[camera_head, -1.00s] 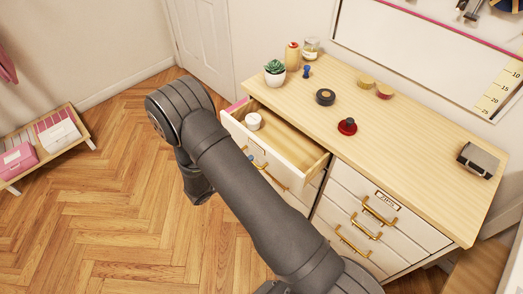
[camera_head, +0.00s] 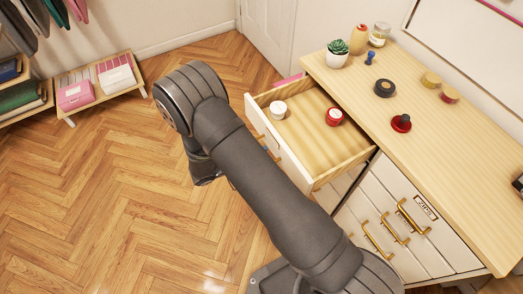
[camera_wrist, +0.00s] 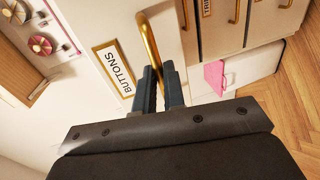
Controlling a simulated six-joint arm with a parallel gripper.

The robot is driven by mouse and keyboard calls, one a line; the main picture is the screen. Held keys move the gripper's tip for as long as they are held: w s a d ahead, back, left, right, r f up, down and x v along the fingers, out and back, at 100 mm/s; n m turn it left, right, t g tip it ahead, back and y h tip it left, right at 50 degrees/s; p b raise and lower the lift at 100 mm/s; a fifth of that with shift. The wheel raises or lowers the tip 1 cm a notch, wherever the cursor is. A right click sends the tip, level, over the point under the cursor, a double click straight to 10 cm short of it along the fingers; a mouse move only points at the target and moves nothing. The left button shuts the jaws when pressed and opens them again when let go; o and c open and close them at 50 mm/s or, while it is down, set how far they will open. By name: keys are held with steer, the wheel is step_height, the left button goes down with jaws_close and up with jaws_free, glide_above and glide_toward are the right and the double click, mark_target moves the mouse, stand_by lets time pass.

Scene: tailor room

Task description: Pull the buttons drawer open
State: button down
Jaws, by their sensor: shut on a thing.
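The buttons drawer (camera_head: 345,160) stands open at the left end of the wooden-topped cabinet. Its white front carries a gold-framed BUTTONS label (camera_wrist: 117,68) in the wrist view. A white round item (camera_head: 278,109) and a red one with a white top (camera_head: 334,117) lie inside on its wooden floor. My gripper (camera_wrist: 159,74) is shut on the drawer's gold handle (camera_wrist: 149,42), beside the label. In the head view my arm covers part of the drawer front and hides the fingers.
A potted succulent (camera_head: 337,54), a jar (camera_head: 379,34), a black disc (camera_head: 385,88) and a red-topped item (camera_head: 401,123) stand on the cabinet top (camera_head: 440,150). Closed drawers are to the right. A low shelf with a pink box (camera_head: 75,96) is far left; wooden floor (camera_head: 110,190) lies between.

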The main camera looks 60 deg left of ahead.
steer(key=c, duration=1.5)
jaws_free()
steer(key=v, duration=1.7)
steer(key=shift+s, duration=0.2)
steer(key=x, duration=1.7)
steer(key=shift+w, duration=0.25)
steer(key=v, duration=1.7)
steer(key=shift+s, duration=0.25)
